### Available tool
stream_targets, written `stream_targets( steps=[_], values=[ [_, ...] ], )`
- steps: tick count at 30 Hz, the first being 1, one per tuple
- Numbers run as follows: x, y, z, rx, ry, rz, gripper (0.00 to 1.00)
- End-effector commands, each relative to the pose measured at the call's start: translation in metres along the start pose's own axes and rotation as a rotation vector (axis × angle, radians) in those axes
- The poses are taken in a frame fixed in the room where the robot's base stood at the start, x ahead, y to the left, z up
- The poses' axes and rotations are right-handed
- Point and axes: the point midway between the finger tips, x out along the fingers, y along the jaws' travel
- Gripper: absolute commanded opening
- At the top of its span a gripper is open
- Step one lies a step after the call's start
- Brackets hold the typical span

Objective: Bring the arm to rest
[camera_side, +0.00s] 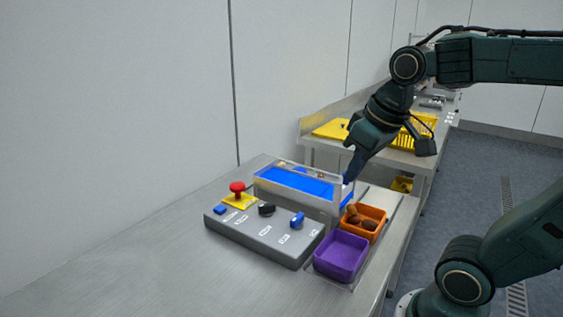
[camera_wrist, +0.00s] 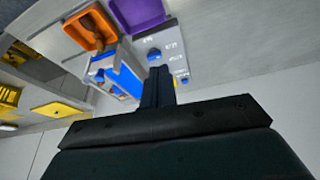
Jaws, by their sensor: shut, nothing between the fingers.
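My gripper (camera_side: 350,176) hangs over the far right end of a blue-topped conveyor unit (camera_side: 296,184) with clear walls, pointing down and tilted. Its fingertips are partly hidden in the side view. In the wrist view the fingers of my gripper (camera_wrist: 157,72) are together, with nothing held between them. My arm reaches in from the right, bent at the elbow above the bench.
A grey control box (camera_side: 262,236) with a red button (camera_side: 237,188) stands before the conveyor. An orange bin (camera_side: 364,222) holds brown dates (camera_side: 369,224); a purple bin (camera_side: 341,256) looks empty. Behind is another bench with a yellow crate (camera_side: 418,133). The front left of the bench is clear.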

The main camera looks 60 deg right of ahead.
Motion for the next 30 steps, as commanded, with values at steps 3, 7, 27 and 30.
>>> stream_targets(
  steps=[3, 7, 27, 30],
  values=[
    [-0.001, -0.014, 0.021, -0.050, 0.050, -0.025, 0.00],
    [0.001, -0.024, 0.038, -0.088, 0.091, -0.046, 0.00],
    [0.003, -0.030, 0.051, -0.116, 0.123, -0.066, 0.00],
    [0.003, -0.030, 0.051, -0.116, 0.123, -0.066, 0.00]
  ],
)
